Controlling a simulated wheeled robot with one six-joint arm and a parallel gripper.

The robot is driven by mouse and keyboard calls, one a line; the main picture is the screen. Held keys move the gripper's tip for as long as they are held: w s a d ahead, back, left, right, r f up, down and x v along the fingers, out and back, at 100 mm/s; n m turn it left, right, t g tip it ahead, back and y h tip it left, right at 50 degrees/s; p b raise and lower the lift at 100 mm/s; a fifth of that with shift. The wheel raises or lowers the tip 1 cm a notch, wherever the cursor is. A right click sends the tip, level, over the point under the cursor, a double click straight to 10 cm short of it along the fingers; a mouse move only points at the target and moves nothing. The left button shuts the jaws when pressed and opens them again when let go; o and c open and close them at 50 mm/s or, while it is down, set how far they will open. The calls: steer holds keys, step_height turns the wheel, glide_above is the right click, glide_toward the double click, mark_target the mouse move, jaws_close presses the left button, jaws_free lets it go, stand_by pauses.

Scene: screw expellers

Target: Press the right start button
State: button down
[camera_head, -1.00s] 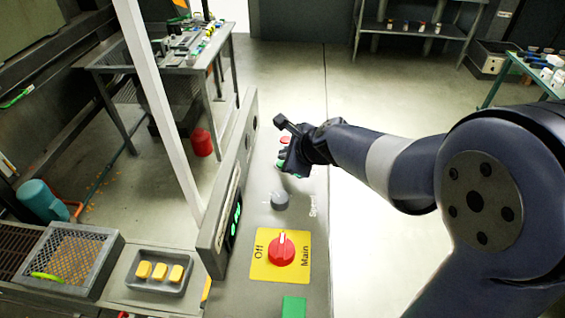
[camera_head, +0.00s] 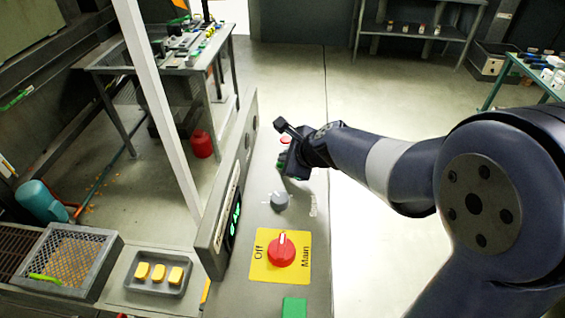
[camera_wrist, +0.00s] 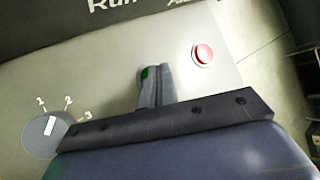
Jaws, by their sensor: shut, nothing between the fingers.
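The sloped grey control panel carries a green button, mostly hidden behind my fingers; a bit of its green shows in the wrist view (camera_wrist: 145,74). My gripper (camera_wrist: 155,78) is shut and empty, its tips right at that button. I cannot tell whether they touch or press it. In the head view my gripper (camera_head: 284,164) is over the panel's far part, with a little green beside it. A red button (camera_head: 285,140) lies just beyond; it also shows in the wrist view (camera_wrist: 203,53), right of my fingers, uncovered.
A grey speed knob (camera_head: 279,201) stands nearer on the panel. Closer still are a red main switch (camera_head: 281,249) on a yellow plate and a green square (camera_head: 294,307). A display housing (camera_head: 226,215) rises along the panel's left edge. A tray of yellow blocks (camera_head: 157,273) lies left.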

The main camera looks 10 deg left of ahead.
steer(key=shift+f, duration=0.25)
steer(key=shift+r, duration=0.1)
steer(key=shift+r+p, duration=0.75)
steer(key=shift+r, duration=0.05)
step_height(320, 180, up, 5)
steer(key=p, duration=0.5)
steer(key=shift+r, duration=0.1)
stand_by(0.6)
